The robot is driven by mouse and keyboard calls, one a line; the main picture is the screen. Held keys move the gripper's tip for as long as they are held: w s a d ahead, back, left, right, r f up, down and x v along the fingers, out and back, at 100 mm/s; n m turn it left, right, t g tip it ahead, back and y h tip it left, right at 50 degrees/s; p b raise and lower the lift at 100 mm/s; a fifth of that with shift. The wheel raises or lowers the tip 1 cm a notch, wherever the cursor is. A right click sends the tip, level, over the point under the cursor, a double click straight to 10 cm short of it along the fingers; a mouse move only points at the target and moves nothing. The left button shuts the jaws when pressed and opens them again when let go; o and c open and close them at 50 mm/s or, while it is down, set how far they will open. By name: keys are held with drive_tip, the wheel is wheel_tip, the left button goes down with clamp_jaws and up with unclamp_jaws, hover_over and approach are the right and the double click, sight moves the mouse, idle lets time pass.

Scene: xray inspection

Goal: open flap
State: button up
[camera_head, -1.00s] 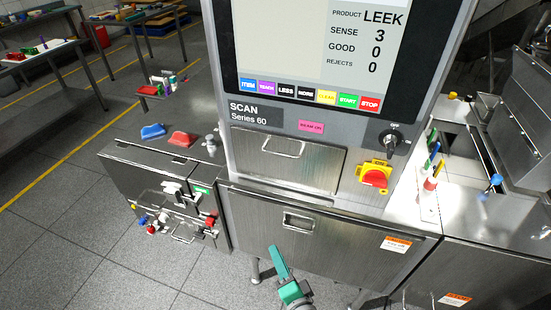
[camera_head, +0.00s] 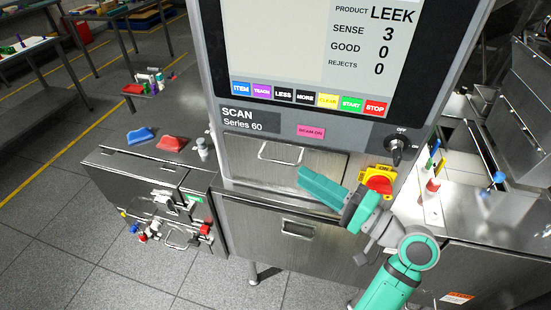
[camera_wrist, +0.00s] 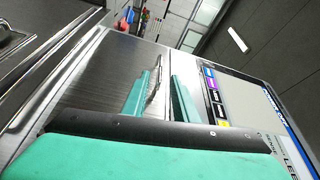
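The machine front has an upper steel flap (camera_head: 245,155) with a bar handle (camera_head: 281,152), and it looks closed. Below it is a larger steel panel (camera_head: 255,235) with a recessed handle (camera_head: 298,229). My gripper (camera_head: 304,177) is in front of the upper flap, just right of and below its handle. In the wrist view my gripper (camera_wrist: 162,95) is open, with two green fingers apart. The flap handle (camera_wrist: 153,82) shows close to the left finger, in line with the gap; whether they touch is unclear. My wrist hides the flap's lower right corner.
The display screen (camera_head: 285,50) is above the flap. A side cabinet (camera_head: 150,175) with small handles stands left.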

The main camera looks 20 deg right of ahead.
sight(276, 160)
drive_tip(key=x, duration=1)
clamp_jaws()
drive_tip(key=shift+f, duration=0.1)
idle(1.2)
